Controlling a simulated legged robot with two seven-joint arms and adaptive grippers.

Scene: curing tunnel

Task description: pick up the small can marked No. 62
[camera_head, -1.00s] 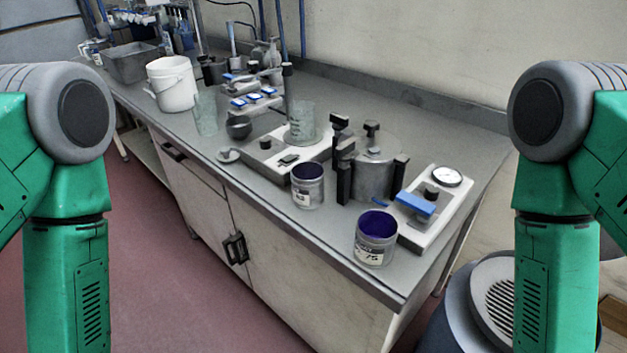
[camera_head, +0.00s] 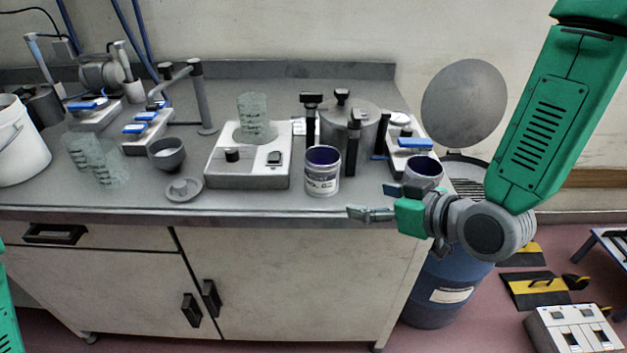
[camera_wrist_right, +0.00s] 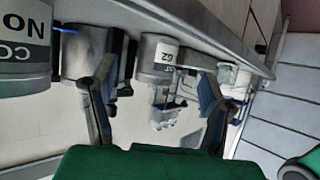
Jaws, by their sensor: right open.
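The small can marked 62 (camera_wrist_right: 160,58) shows in the right wrist view between my finger tips, farther off. In the head view I take it to be the open can with purple inside (camera_head: 322,174) at the bench's front edge, its number unreadable there. My right gripper (camera_head: 371,201) is open and empty, to the right of this can and apart from it, fingers pointing left. Its fingers also show in the wrist view (camera_wrist_right: 156,98). A second purple-filled can (camera_head: 424,168) stands behind my right gripper, partly hidden by it. My left gripper is out of view.
A hot plate (camera_head: 248,170) with a glass beaker stands left of the can. A metal pot (camera_head: 352,128) with black clamps stands behind it. A scale (camera_head: 410,150) is at the right. A small lid (camera_head: 183,189) lies farther left. A blue drum (camera_head: 440,290) stands beside the bench.

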